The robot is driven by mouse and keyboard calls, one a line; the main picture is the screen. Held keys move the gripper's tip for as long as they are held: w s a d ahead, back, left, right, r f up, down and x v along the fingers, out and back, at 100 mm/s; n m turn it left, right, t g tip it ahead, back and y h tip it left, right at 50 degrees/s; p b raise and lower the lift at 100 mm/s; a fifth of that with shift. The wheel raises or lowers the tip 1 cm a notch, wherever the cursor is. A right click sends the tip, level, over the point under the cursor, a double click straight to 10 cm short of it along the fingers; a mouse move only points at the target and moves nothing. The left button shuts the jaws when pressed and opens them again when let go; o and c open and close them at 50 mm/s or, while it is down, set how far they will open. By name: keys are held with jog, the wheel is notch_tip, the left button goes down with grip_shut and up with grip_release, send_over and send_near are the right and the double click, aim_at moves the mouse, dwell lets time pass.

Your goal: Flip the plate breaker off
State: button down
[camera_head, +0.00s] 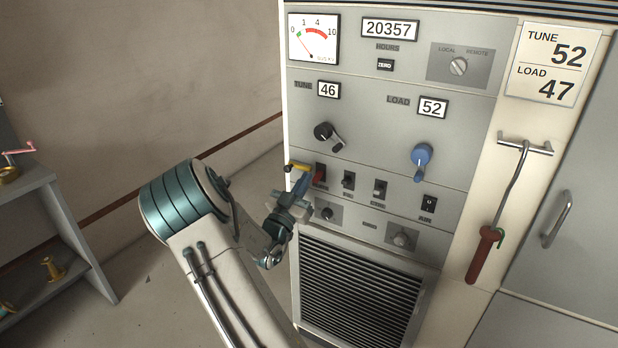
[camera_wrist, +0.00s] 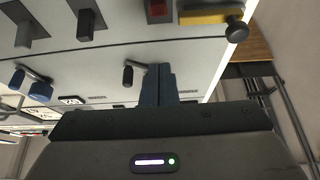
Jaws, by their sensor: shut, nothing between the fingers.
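A red breaker switch (camera_head: 320,173) sits at the left end of a row of switches on the grey rack front. It also shows at the top of the wrist view (camera_wrist: 158,9). Its label is hidden or too small to read, and I cannot tell its lever position. My gripper (camera_head: 303,184) is shut and empty, just left of and below the red switch in the head view. In the wrist view its closed fingertips (camera_wrist: 159,70) are apart from the red switch in the picture. Any contact cannot be told.
A yellow bar with a black knob (camera_wrist: 210,14) is beside the red switch. Black toggles (camera_head: 348,180) (camera_head: 380,188) stand to its right. A black crank (camera_head: 325,133) and blue crank (camera_head: 421,158) are above. A hooked rod (camera_head: 510,195) hangs at right; shelves (camera_head: 60,235) stand left.

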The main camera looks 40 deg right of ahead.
jog(key=f+b+v, duration=0.1)
jog(key=v, duration=0.5)
jog(key=shift+d, duration=0.15)
jog(key=shift+w+f, duration=0.1)
jog(key=shift+w, duration=0.05)
jog(key=w+a+f+n+t+y+p, duration=0.1)
jog(key=w+a+n+t+y+p, duration=0.2)
jog(key=a+y, duration=0.65)
jog(key=s+a+r+n+g+y, duration=0.3)
jog(key=s+a+n+y, duration=0.1)
jog(key=a+y, duration=0.5)
jog(key=s+a+r+n+g+y, duration=0.1)
jog(key=s+n+g, duration=0.1)
jog(key=s, duration=0.5)
jog(key=s+a+r+n+g+p, duration=0.1)
jog(key=s+a+n+g, duration=0.1)
jog(key=s, duration=0.6)
jog(key=s+a+r+n+g+y, duration=0.1)
jog(key=s+a+r+n+g, duration=0.1)
jog(key=s, duration=0.5)
jog(key=shift+s+g+y+p, duration=0.3)
jog(key=shift+s+y+p, duration=0.05)
jog(key=shift+s, duration=0.05)
